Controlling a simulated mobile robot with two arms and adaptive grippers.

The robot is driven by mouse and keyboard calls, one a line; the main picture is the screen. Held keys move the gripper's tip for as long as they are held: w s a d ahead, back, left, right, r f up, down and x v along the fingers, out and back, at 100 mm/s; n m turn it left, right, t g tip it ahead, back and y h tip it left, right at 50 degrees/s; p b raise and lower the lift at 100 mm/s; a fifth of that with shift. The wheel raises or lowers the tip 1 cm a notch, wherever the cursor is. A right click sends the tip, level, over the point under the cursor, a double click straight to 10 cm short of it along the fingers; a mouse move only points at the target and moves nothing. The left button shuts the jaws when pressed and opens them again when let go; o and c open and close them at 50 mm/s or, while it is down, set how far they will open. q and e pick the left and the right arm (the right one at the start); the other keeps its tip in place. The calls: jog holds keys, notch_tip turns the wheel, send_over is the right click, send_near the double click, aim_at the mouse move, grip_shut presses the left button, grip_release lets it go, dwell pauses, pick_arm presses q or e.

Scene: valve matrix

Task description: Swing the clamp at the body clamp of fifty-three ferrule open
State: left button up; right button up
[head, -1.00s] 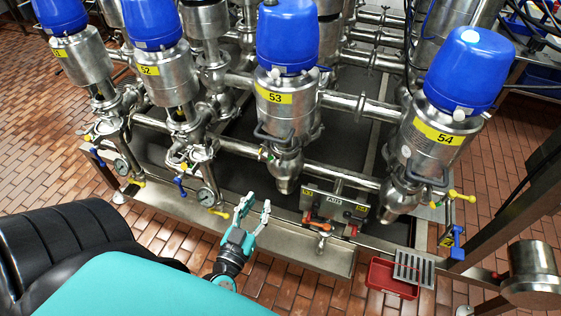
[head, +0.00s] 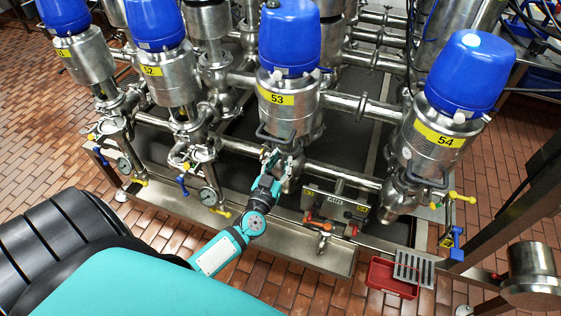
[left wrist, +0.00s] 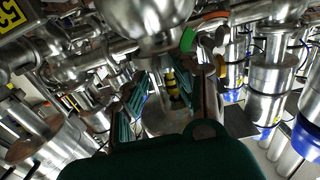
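Valve 53 (head: 290,115), a steel body with a blue cap and a yellow "53" label, stands right of centre in the head view. A dark looped handle (head: 274,137) sits low on its front. My left gripper (head: 281,160) is at the valve's lower end, just below that handle. In the left wrist view my left gripper (left wrist: 168,88) has its fingers apart, with steel pipework and a yellow-and-black part (left wrist: 173,88) showing between them. The fingers partly hide the body clamp area; I cannot tell the clamp's state or whether they touch it. My right gripper is not in view.
Valve 52 (head: 165,80) stands to the left and valve 54 (head: 440,130) to the right. A red tray (head: 392,279) lies at the lower right. Brick floor is open in front.

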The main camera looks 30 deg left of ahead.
pick_arm(q)
grip_shut()
dwell(0.5)
